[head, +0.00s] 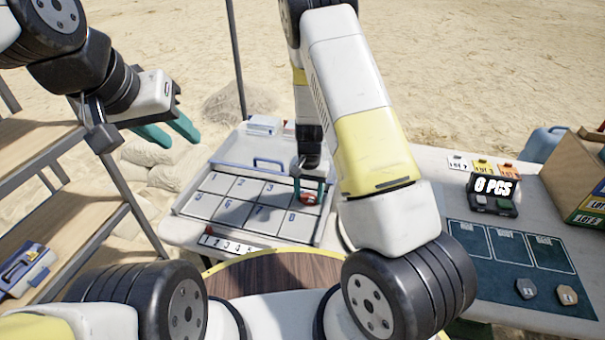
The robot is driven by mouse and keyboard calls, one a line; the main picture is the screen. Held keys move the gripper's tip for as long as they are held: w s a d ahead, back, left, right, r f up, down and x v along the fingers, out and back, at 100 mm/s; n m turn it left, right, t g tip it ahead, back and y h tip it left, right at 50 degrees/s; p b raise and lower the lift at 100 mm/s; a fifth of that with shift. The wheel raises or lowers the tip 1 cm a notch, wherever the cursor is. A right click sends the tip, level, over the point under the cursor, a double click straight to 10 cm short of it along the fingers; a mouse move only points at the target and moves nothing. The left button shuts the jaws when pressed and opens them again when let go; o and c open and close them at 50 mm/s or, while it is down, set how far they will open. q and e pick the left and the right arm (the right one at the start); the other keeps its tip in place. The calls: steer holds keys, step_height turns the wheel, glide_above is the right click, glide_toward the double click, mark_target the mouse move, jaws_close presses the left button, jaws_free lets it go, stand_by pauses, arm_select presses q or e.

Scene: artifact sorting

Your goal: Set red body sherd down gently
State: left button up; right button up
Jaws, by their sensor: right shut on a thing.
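My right gripper (310,190) points down over the right side of the numbered tray (183,203), with teal fingers around a small red piece, the red body sherd (308,199). The fingers are shut on it and partly hide it. The sherd is at the far right compartment of the tray; I cannot tell whether it touches the tray floor. My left gripper (172,138) hangs at the upper left, away from the tray, with its teal fingers apart and nothing between them.
A wooden shelf (75,205) stands at the left. On the table at the right are a counter display (493,190), a dark mat (480,243) with two small tagged pieces, and coloured lot cards (481,166).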

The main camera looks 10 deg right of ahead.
steer(key=shift+f, duration=0.1)
steer(key=o, duration=1.1)
steer(key=shift+c, duration=0.2)
step_height(320, 180, up, 12)
step_height(320, 180, up, 19)
steer(key=n+t+y, duration=0.2)
steer(key=t+y, duration=0.1)
glide_above(308, 199)
steer(key=s, duration=0.9)
steer(key=s+d+r+n+t, duration=0.3)
steer(key=s+r, duration=0.5)
steer(key=s, duration=0.5)
steer(key=shift+s+r+h, duration=0.15)
steer(key=shift+h, duration=0.25)
steer(key=shift+d, duration=0.1)
